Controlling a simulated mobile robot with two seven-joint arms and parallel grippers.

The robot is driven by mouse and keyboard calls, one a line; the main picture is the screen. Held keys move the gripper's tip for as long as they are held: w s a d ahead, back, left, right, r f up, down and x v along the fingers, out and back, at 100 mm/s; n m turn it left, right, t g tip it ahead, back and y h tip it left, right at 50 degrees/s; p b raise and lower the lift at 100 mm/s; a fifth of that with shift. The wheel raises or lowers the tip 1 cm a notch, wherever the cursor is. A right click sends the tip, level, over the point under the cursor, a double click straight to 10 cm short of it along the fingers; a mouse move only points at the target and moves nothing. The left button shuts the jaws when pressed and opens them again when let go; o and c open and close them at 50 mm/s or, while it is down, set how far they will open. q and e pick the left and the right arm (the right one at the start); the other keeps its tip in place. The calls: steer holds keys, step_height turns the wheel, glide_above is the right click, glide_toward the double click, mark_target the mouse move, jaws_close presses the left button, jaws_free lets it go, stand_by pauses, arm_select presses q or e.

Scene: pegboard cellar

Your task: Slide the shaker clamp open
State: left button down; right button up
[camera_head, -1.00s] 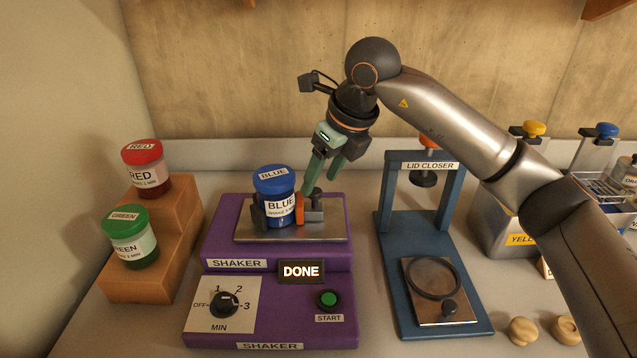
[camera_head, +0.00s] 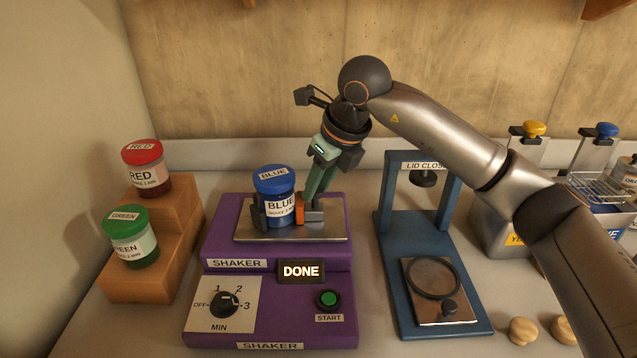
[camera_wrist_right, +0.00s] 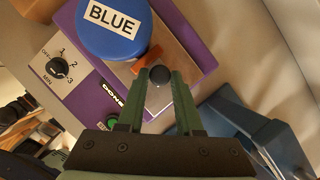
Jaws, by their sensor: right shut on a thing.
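The purple shaker (camera_head: 222,244) stands on the bench, its display reading DONE. A blue-lidded jar (camera_head: 274,181) labelled BLUE stands upright on its metal plate. The clamp (camera_head: 313,215) is on the plate at the jar's right, with an orange pad (camera_head: 299,214) facing the jar. I cannot tell whether the pad touches the jar. My right gripper (camera_head: 313,196) comes down from above and is shut on the clamp's dark knob, which shows between the green fingers in the right wrist view (camera_wrist_right: 159,75). The knob is hidden in the head view. My left gripper is not in view.
A wooden step stand (camera_head: 178,246) with red and green jars is at the left. The blue lid closer (camera_head: 395,271) stands close at the right of the shaker. The shaker's dial (camera_head: 226,304) and green start button (camera_head: 328,298) are at the front.

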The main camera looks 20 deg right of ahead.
jaws_close()
stand_by(0.7)
steer(key=d, duration=0.2)
steer(key=s+d+b, duration=0.1)
steer(key=d, duration=0.1)
steer(key=shift+d, duration=0.1)
steer(key=shift+r, duration=0.1)
steer(key=o, duration=0.8)
jaws_free()
steer(key=shift+o, duration=0.2)
